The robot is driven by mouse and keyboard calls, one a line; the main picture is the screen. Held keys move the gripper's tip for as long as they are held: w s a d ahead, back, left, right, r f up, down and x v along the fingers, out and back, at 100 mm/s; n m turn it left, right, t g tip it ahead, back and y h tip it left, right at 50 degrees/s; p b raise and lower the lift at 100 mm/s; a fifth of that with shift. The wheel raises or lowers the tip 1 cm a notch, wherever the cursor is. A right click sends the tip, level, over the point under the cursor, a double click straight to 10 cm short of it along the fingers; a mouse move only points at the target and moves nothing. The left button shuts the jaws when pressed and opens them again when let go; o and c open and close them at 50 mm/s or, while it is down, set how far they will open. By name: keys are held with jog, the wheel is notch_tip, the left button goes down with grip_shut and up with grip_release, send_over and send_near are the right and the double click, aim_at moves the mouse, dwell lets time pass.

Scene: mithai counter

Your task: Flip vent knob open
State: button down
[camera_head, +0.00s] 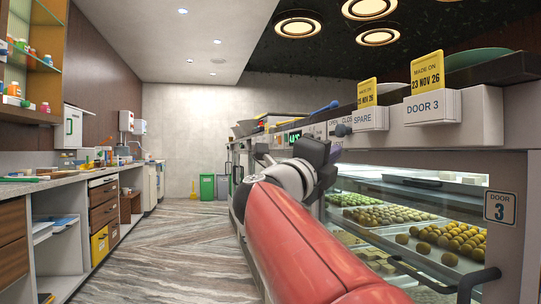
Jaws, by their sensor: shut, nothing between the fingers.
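The vent knob (341,130) is a small dark knob on the light front panel of the counter, beside the lettering OPEN and CLOSE. It is small in this view, and I cannot tell which way it is turned. My gripper (333,154) is dark and sits at the end of my red arm, just below and left of the knob. It is shut and empty. Its fingertips are hard to make out, and I cannot tell whether they touch the panel.
The glass display case (400,225) with trays of sweets is right of my arm, with a dark door handle (478,285). The DOOR 3 card holder (432,108) and SPARE card holder (370,118) stick out above. A blue-handled item (325,107) lies on top. The aisle floor (165,240) is clear.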

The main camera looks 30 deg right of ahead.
send_near(349, 132)
jog(key=s+d, duration=0.2)
jog(key=d, duration=0.1)
jog(key=w, duration=0.1)
jog(key=w+r+p, duration=0.1)
jog(key=w+d, duration=0.1)
jog(key=shift+w+r+p, duration=0.1)
jog(key=shift+r+p, duration=0.15)
jog(key=shift+p, duration=0.15)
jog(key=shift+w+d, duration=0.1)
jog(key=w+d+p, duration=0.2)
jog(key=w+p, duration=0.2)
jog(key=w, duration=0.4)
jog(key=shift+w, duration=0.15)
